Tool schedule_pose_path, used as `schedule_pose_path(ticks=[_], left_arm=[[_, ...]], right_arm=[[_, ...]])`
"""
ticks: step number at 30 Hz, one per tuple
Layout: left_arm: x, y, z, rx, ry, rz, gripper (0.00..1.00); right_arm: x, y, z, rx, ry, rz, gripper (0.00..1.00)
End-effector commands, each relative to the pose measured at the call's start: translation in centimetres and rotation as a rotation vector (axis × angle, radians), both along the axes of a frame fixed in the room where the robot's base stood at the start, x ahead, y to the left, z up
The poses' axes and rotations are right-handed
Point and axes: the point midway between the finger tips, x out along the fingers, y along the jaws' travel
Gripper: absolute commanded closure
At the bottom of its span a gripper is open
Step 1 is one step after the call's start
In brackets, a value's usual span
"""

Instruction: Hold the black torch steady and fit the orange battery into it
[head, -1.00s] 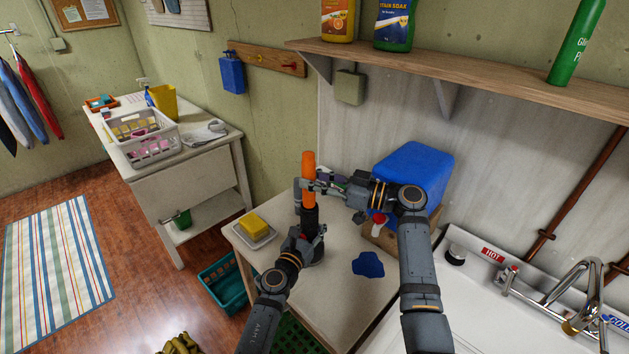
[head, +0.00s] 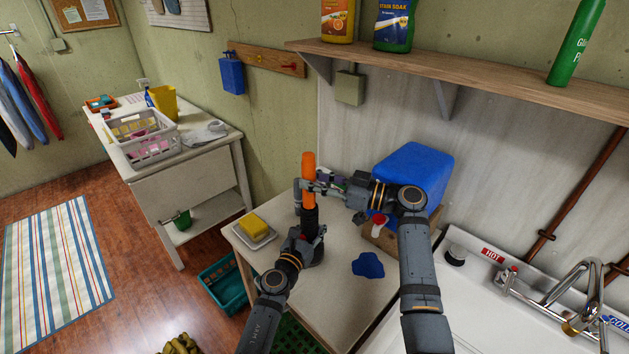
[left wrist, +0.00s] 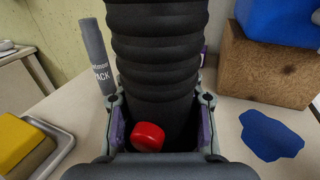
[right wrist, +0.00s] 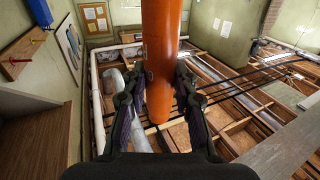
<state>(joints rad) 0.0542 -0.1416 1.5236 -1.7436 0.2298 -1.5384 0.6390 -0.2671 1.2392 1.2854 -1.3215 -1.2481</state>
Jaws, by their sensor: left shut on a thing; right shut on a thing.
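The black torch (head: 310,219) stands upright above the table, with my left gripper (head: 308,240) shut around its lower part. The left wrist view shows its ribbed black body (left wrist: 155,60) between the fingers and a red button (left wrist: 148,136). The orange battery (head: 308,166) is upright, directly above the torch and in line with it. My right gripper (head: 309,186) is shut on the battery from the right. The right wrist view shows the battery (right wrist: 160,60) between both fingers.
The table (head: 345,295) holds a yellow sponge (head: 252,224) on a tray, a blue cloth (head: 368,264), and a blue container (head: 415,170) on a brown block. A grey cylinder (left wrist: 97,55) stands close behind the torch. A sink (head: 500,320) lies right; a shelf (head: 480,75) hangs above.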

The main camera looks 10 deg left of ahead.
Motion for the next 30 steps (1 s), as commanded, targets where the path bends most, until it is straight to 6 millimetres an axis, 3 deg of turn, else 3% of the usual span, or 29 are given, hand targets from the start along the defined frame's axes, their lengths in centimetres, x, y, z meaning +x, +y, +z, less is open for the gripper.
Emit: schedule_pose_path(ticks=[30], left_arm=[[0.0, 0.0, -0.1, 0.0, 0.001, 0.0, 1.0]], right_arm=[[0.0, 0.0, -2.4, 0.001, 0.001, 0.0, 1.0]])
